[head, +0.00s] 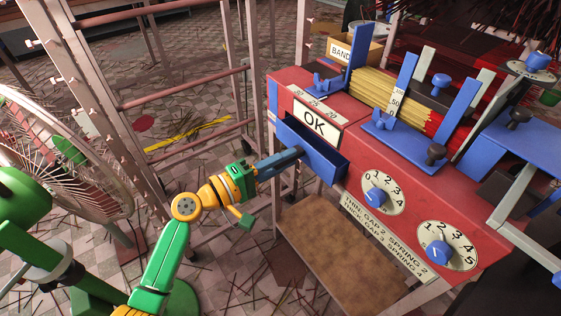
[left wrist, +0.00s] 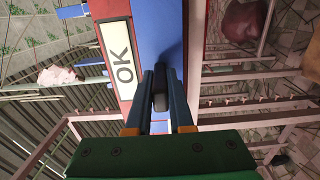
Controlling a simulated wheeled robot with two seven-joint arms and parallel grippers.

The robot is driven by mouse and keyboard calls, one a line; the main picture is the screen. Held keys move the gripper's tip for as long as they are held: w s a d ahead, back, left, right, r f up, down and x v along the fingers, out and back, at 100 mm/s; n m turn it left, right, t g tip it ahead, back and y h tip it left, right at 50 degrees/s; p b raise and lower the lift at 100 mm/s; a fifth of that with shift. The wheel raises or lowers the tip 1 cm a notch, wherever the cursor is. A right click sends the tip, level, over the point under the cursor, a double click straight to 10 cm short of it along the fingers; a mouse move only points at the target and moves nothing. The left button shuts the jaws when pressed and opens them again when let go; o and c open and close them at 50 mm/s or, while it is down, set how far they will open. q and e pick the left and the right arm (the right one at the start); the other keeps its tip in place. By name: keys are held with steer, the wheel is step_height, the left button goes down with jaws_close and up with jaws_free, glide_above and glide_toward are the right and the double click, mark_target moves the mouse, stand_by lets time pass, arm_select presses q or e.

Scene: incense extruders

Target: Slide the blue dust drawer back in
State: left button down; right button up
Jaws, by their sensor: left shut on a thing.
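The blue dust drawer (head: 312,152) sticks out of the front of the red machine (head: 370,145), below the white OK sign (head: 315,121). My left gripper (head: 291,155) reaches in from the left at the drawer's front. In the left wrist view its two fingers (left wrist: 160,98) are shut on a dark knob (left wrist: 161,102) on the blue drawer front (left wrist: 158,32). The OK sign (left wrist: 122,65) shows beside them there. The drawer's inside looks dark and I cannot tell what it holds. My right gripper is not in view.
A wire-caged fan (head: 65,150) stands at the left. Pink metal racks (head: 190,85) rise behind my left arm. Two numbered dials, the upper (head: 383,191) and the lower (head: 447,246), sit right of the drawer. A brown shelf (head: 335,255) lies below. Thin sticks litter the floor.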

arm_select(q)
steer(key=shift+b+x, duration=0.45)
steer(key=shift+x, duration=0.95)
steer(key=c, duration=0.7)
jaws_free()
steer(key=o, duration=0.7)
